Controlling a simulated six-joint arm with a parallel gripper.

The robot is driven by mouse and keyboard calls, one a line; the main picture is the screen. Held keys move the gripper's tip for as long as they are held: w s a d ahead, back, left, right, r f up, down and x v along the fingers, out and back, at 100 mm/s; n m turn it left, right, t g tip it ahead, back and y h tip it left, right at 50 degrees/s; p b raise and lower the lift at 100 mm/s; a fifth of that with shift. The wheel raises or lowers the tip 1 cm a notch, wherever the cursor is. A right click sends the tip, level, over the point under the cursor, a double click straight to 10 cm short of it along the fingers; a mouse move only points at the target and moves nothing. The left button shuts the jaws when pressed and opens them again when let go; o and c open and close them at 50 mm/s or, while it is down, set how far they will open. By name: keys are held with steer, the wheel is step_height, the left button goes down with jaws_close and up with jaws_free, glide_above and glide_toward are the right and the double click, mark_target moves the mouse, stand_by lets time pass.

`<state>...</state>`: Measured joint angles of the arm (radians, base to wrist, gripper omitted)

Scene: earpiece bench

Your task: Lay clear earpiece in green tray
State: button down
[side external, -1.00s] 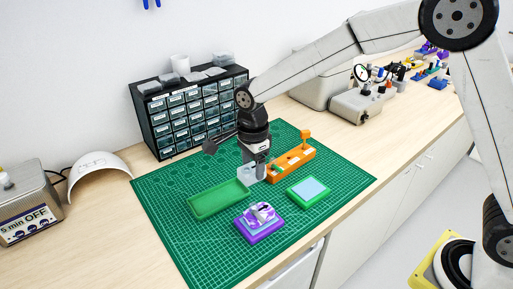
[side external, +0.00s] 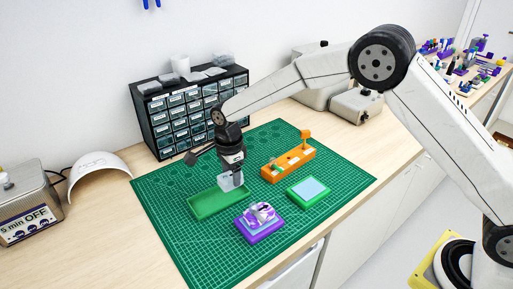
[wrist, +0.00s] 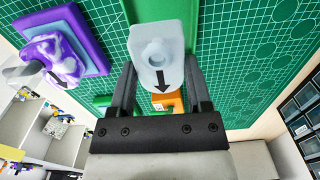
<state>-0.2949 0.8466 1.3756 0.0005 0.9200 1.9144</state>
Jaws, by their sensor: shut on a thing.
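The clear earpiece (wrist: 155,55) is a pale, translucent block with a round boss and a black arrow in the wrist view. My gripper (side external: 231,178) is shut on it, with a finger on each side (wrist: 158,82). In the side external view the earpiece (side external: 228,182) hangs below my gripper, over the back right part of the green tray (side external: 207,206). The tray is shallow and otherwise looks empty. In the wrist view part of the tray (wrist: 143,13) shows behind the earpiece. I cannot tell whether the earpiece touches the tray.
An orange rack (side external: 288,165) with an upright post stands right of the tray. A purple stand with a purple-white piece (side external: 260,217) sits in front. A green-rimmed pad (side external: 309,191) lies to the right. A drawer cabinet (side external: 192,118) stands behind the green mat (side external: 180,255).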

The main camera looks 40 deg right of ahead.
mark_target(230, 174)
steer(key=shift+w+f, duration=0.25)
steer(key=shift+f, duration=1.55)
steer(key=shift+f, duration=0.1)
jaws_free()
step_height(230, 174, up, 12)
steer(key=shift+r, duration=0.1)
